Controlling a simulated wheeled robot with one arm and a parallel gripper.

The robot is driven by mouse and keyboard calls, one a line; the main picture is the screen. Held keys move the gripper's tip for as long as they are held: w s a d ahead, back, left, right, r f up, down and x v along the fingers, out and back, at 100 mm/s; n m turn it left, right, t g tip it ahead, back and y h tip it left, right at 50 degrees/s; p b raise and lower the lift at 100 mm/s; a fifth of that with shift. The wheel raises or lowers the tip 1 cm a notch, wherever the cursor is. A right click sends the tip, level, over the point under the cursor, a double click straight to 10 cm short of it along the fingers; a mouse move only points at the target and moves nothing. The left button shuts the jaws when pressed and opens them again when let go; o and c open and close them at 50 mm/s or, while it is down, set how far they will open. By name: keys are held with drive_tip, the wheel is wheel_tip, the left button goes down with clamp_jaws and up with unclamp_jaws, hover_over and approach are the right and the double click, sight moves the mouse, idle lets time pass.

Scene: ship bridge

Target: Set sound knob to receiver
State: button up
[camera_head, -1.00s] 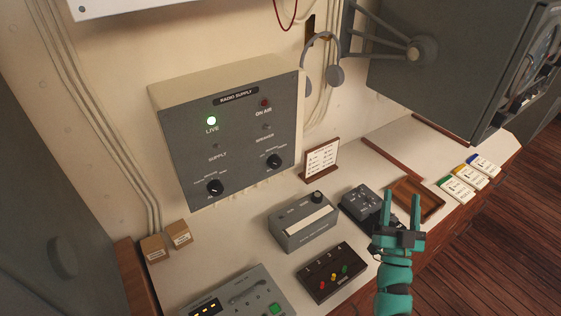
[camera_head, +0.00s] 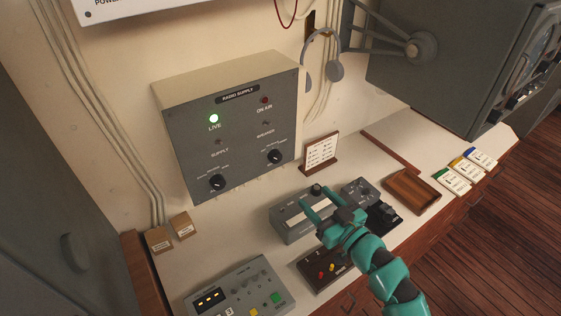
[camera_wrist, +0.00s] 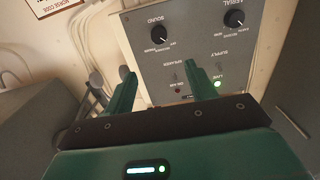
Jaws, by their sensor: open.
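The sound knob (camera_head: 275,156) is the black right-hand knob on the grey radio supply panel (camera_head: 240,130). In the wrist view the panel appears upside down, and the sound knob (camera_wrist: 158,33) has the word SOUND beside it. The small position labels around it are too small to read surely, so I cannot tell its setting. My teal gripper (camera_head: 320,197) is open and empty above the desk, in front of and below the panel, apart from the knob. In the wrist view its fingers (camera_wrist: 158,72) point toward the panel.
The aerial knob (camera_head: 217,181) is left of the sound knob. A green LIVE lamp (camera_head: 214,118) is lit. A grey box (camera_head: 290,229), a dark button box (camera_head: 318,272) and a console (camera_head: 240,290) stand on the desk. Headphones (camera_head: 335,71) hang right of the panel.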

drive_tip(key=b, duration=0.3)
approach(278, 158)
drive_tip(key=p+x, duration=0.1)
drive_tip(key=x, duration=0.1)
drive_tip(key=p+x, duration=0.3)
drive_tip(key=x, duration=0.2)
drive_tip(key=shift+a+r, duration=0.1)
drive_tip(key=shift+r, duration=0.2)
drive_tip(key=shift+w+a+f+p, duration=0.2)
drive_tip(key=shift+w+a+p, duration=0.25)
drive_tip(key=shift+w, duration=0.1)
drive_tip(key=shift+c, duration=0.5)
drive_tip(key=c, duration=0.9)
